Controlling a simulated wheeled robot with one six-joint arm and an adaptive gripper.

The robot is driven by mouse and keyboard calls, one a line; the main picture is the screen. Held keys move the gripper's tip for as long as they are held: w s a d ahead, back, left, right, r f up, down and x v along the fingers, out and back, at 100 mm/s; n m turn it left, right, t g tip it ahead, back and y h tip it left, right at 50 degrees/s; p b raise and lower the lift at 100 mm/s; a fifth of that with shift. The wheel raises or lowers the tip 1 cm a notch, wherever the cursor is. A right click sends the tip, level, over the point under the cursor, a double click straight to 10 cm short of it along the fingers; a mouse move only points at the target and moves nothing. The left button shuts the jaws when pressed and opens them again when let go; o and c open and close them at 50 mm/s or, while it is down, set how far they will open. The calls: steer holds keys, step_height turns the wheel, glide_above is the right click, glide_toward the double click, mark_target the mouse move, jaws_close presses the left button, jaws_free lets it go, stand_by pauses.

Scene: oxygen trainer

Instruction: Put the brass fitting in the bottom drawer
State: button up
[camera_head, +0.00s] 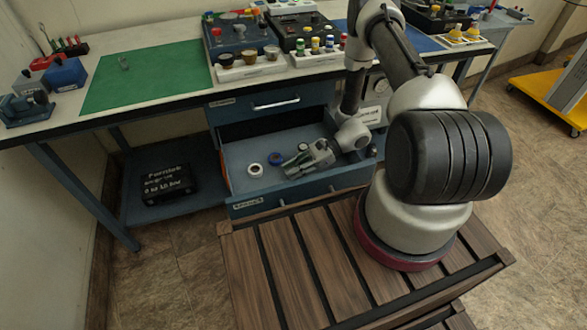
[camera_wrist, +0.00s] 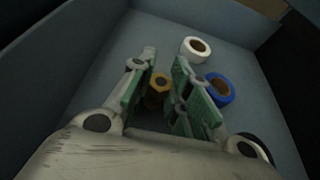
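The brass fitting (camera_wrist: 158,88) sits between the green-padded fingers of my gripper (camera_wrist: 163,72) in the wrist view, filling nearly the whole gap. The gripper looks shut on it. In the head view my gripper (camera_head: 295,167) is tilted and low inside the open bottom drawer (camera_head: 236,180), and the fitting is not clearly visible there. I cannot tell whether the fitting touches the drawer floor.
A white ring (camera_head: 255,169) and a blue ring (camera_head: 276,158) lie in the drawer beside my gripper. The closed upper drawer (camera_head: 265,104) is above. A black case (camera_head: 162,185) is on the lower shelf. The green mat (camera_head: 150,78) is mostly clear.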

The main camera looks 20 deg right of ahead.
steer(key=o, duration=0.4)
steer(key=shift+o, duration=0.2)
steer(key=shift+d+r, duration=0.2)
steer(key=shift+r, duration=0.05)
steer(key=v, duration=0.7)
steer(key=shift+w+d+r, duration=0.1)
steer(key=shift+w+r, duration=0.05)
steer(key=shift+r, duration=0.15)
step_height(320, 180, up, 27)
steer(key=s+d+n+g+h, duration=0.25)
steer(key=n+h, duration=0.35)
steer(key=n, duration=0.4)
steer(key=s+d+r+n+t+h, duration=0.2)
steer(key=s+r+n+t+h, duration=0.1)
steer(key=s+r, duration=0.5)
steer(key=s+d+r+n+t+h, duration=0.3)
steer(key=s+r+n+t+h, duration=0.1)
steer(key=s+r, duration=0.4)
step_height(320, 180, up, 3)
steer(key=shift+s+d+f+n, duration=0.1)
steer(key=shift+s+d+n, duration=0.1)
steer(key=shift+s+n, duration=0.25)
